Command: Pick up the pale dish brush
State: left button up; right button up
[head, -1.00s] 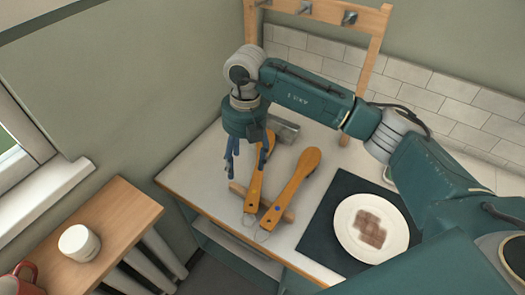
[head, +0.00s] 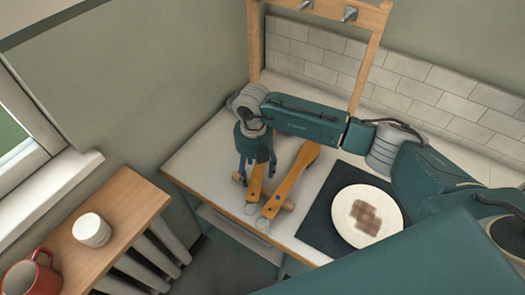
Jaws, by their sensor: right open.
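The left brush (head: 255,187) is partly hidden by my right gripper. The right brush (head: 294,175) is fully clear of the gripper and has a blue dot near its thin end. Both look orange-brown, and I cannot tell which is the pale one. My right gripper (head: 257,172) points down, open, with its blue fingers on either side of the left brush's handle. I cannot tell whether they touch it. My left gripper is out of view.
A white plate (head: 342,228) with a brown patterned item sits on a dark mat (head: 316,235) to the right. A wooden rack with pegs (head: 371,60) stands behind. A side shelf holds a white cup (head: 92,230) and red mug (head: 31,274).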

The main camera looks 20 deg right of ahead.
jog(key=shift+f, duration=0.1)
jog(key=c, duration=1.5)
jog(key=shift+c, duration=0.2)
